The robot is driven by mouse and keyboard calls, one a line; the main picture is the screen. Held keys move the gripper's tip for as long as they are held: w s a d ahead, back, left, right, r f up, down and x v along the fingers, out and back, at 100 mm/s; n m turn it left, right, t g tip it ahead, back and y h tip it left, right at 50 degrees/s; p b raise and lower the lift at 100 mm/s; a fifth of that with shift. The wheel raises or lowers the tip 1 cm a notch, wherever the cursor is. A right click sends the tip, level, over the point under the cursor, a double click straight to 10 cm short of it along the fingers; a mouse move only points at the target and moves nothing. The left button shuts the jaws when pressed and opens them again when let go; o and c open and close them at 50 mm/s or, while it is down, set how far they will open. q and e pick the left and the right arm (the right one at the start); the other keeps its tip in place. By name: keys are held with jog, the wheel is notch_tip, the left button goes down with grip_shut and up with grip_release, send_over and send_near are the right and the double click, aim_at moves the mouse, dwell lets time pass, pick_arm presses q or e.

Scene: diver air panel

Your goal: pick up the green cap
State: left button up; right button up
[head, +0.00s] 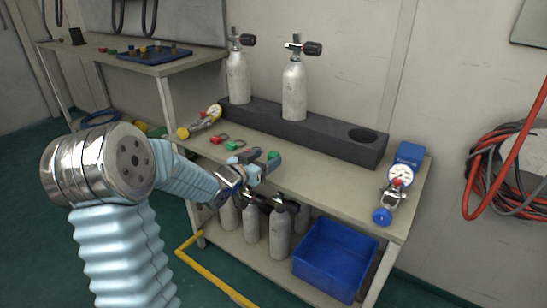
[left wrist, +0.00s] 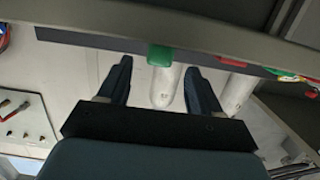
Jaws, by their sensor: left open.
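In the left wrist view the green cap (left wrist: 160,55) shows between the two finger lines, at the level of the tips. My left gripper (head: 264,162) is open, with a finger on each side of the cap; I cannot tell whether either finger touches it. A second green piece (head: 235,145) with a dark ring lies on the bench left of the gripper. It also shows in the left wrist view (left wrist: 283,75). My right gripper is not in view.
A red piece with a ring (head: 217,139) and a yellow-capped gauge (head: 205,121) lie to the left. A dark rack (head: 335,137) holds two white cylinders. A blue-capped gauge (head: 398,180) is at the right end. Below are more cylinders and a blue bin (head: 335,260).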

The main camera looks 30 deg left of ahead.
aim_at(271, 155)
pick_arm(q)
jog(key=w, duration=0.4)
jog(key=shift+w+d+f+p, duration=0.2)
jog(key=shift+w+f+p, duration=0.1)
jog(key=shift+w+p, duration=0.05)
jog(key=shift+c, duration=0.5)
jog(key=c, duration=1)
